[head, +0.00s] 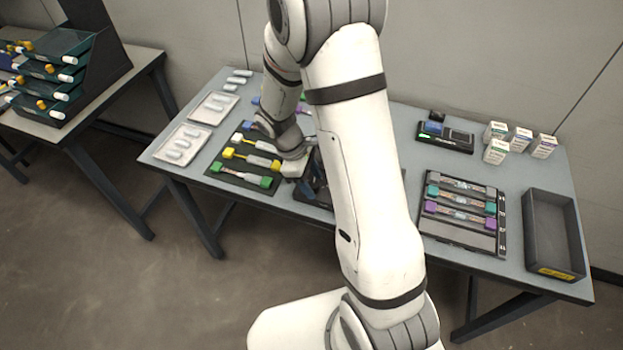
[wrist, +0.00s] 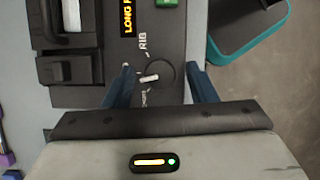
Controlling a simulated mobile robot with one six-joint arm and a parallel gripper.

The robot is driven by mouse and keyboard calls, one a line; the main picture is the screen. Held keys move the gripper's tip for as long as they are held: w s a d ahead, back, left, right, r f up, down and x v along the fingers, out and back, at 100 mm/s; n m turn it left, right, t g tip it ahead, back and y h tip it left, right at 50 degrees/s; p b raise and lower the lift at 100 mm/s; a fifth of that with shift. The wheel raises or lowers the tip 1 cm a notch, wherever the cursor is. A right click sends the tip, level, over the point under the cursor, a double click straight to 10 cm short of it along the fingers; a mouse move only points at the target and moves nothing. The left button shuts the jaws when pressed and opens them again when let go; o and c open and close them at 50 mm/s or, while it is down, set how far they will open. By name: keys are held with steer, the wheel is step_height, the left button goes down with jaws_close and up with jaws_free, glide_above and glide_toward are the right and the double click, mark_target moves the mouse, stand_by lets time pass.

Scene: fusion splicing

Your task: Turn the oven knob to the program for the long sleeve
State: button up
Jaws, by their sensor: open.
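In the wrist view the oven knob (wrist: 163,85) is a dark round dial with a short white bar, which lies nearly level left of its middle. Printed words stand around its left side: "RIB" (wrist: 143,42) at the upper left and a partly hidden word at the lower left. An orange-lettered display (wrist: 127,17) reads "LONG" and is cut off by the frame. My gripper (wrist: 161,70) is open, one blue finger on each side of the knob, with gaps visible. In the head view my arm hides the knob and most of the oven.
A teal-edged dark object (wrist: 250,25) is near the right finger in the wrist view. In the head view a holder (head: 463,215) with several splices, white boxes (head: 496,151) and a dark bin (head: 552,238) stand right of my arm. A splice mat (head: 215,170) lies left.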

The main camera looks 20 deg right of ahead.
steer(key=c, duration=1)
steer(key=shift+o, duration=0.2)
steer(key=m+y, duration=0.1)
steer(key=m, duration=0.2)
steer(key=shift+w+g, duration=0.1)
steer(key=shift+g, duration=0.3)
steer(key=o, duration=1)
steer(key=shift+c, duration=0.2)
steer(key=v, duration=0.8)
steer(key=s+d+r+m+t+y, duration=0.2)
steer(key=s+r+m+t, duration=0.4)
steer(key=s+r, duration=0.7)
steer(key=s+m+y, duration=0.1)
steer(key=s+m, duration=0.1)
steer(key=s, duration=0.1)
steer(key=shift+s+r+m, duration=0.4)
